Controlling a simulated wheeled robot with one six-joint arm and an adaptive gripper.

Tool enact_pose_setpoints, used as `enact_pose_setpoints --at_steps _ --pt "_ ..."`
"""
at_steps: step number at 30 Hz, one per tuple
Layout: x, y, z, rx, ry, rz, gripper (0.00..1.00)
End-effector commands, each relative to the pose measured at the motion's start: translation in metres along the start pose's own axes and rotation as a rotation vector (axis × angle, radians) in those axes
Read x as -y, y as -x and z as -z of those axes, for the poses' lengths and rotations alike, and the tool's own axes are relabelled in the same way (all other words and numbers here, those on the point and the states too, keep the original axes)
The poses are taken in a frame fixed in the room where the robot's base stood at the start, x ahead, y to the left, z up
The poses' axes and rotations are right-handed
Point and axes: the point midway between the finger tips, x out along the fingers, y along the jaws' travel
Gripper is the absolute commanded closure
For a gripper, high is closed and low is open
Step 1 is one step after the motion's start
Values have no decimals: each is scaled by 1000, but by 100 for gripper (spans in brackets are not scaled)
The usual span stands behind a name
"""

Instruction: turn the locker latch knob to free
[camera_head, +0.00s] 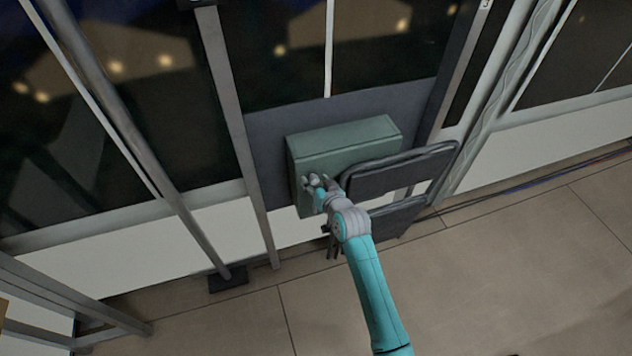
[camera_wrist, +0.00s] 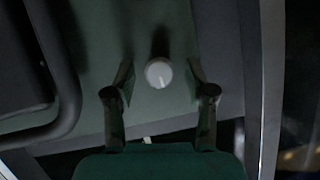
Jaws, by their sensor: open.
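The locker is a grey-green box (camera_head: 340,140) on the wall panel in the head view. Its latch knob (camera_wrist: 158,73) is a small pale round knob on the green face in the wrist view. A thin light mark on it points down and slightly right in that picture. My gripper (camera_wrist: 160,88) is open, with one dark finger on each side of the knob. Gaps show between the knob and both fingers. In the head view my arm covers the front of the locker, and I cannot make out the knob there.
A dark folded seat or panel (camera_head: 400,170) stands close to the right of the locker; its tubular edge (camera_wrist: 62,90) shows left in the wrist view. A grey post (camera_head: 235,120) rises left of the locker. The tiled floor (camera_head: 500,270) at right is clear.

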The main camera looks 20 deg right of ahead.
Motion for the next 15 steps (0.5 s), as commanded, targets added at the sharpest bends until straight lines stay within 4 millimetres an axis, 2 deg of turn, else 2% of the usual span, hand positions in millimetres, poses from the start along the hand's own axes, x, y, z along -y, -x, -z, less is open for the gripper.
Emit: enact_pose_setpoints --at_steps 2,6,9,15 --pt "0 0 0 0 0 0 45" --pt "0 0 0 0 0 0 80" --pt "0 0 0 0 0 0 100" --pt "0 0 0 0 6 -2 100"
